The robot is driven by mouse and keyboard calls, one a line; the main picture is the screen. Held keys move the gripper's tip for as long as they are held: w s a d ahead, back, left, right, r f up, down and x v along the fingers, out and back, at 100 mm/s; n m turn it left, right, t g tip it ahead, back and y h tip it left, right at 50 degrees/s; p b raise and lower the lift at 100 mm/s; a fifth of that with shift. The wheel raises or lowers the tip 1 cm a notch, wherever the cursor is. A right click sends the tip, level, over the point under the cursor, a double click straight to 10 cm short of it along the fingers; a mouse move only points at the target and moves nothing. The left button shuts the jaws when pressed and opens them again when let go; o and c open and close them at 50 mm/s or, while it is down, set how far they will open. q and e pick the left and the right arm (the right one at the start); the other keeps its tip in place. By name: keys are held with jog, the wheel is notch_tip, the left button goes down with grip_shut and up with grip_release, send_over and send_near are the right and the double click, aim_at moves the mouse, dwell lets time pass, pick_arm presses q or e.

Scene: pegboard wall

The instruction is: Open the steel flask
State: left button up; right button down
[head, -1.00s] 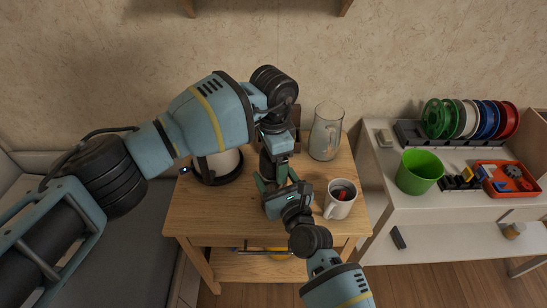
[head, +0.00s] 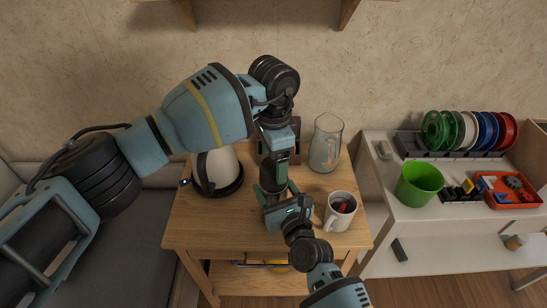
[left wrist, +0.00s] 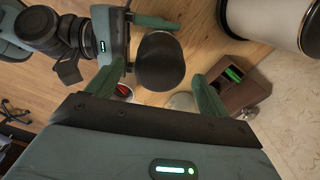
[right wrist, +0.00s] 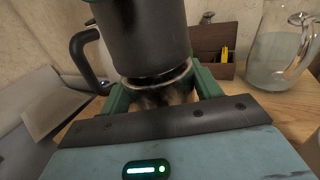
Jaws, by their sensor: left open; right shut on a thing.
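The steel flask (right wrist: 158,90) stands on the wooden table, its steel neck between the fingers of my right gripper (right wrist: 160,98), which is shut on it. Its dark cap (right wrist: 145,40) sits on top. The left wrist view shows the cap (left wrist: 160,62) from above. My left gripper (left wrist: 160,88) is open over the flask, its fingers on either side of the cap and apart from it in that view; contact cannot be told. In the head view the left gripper (head: 280,163) and my arm hide much of the flask; the right gripper (head: 277,192) reaches in from the front.
A white kettle (head: 218,170) stands left of the flask, a glass pitcher (head: 326,145) behind right, a white mug (head: 341,212) close right. A brown box (right wrist: 207,40) is behind. A white shelf (head: 375,150) on the right holds a green bucket (head: 418,185).

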pick_arm(q)
jog(key=m, duration=0.4)
jog(key=shift+r, duration=0.15)
jog(key=m, duration=0.3)
jog(key=shift+r, duration=0.1)
jog(key=m, duration=0.6)
jog(key=shift+r+m, duration=0.2)
jog(key=shift+m, duration=0.1)
jog(key=m, duration=0.6)
jog(key=shift+r, duration=0.25)
jog(key=m, duration=0.3)
jog(key=shift+r, duration=0.1)
jog(key=m, duration=0.5)
jog(key=shift+r, duration=0.15)
jog(key=m, duration=0.6)
jog(key=shift+r, duration=0.25)
jog(key=m, duration=0.4)
jog(key=shift+r+m, duration=0.15)
jog(key=shift+m, duration=0.25)
jog(key=m, duration=0.4)
jog(key=shift+r+m, duration=0.15)
jog(key=shift+m, duration=0.15)
jog(key=m, duration=0.6)
jog(key=shift+r, duration=0.2)
jog(key=shift+f, duration=0.1)
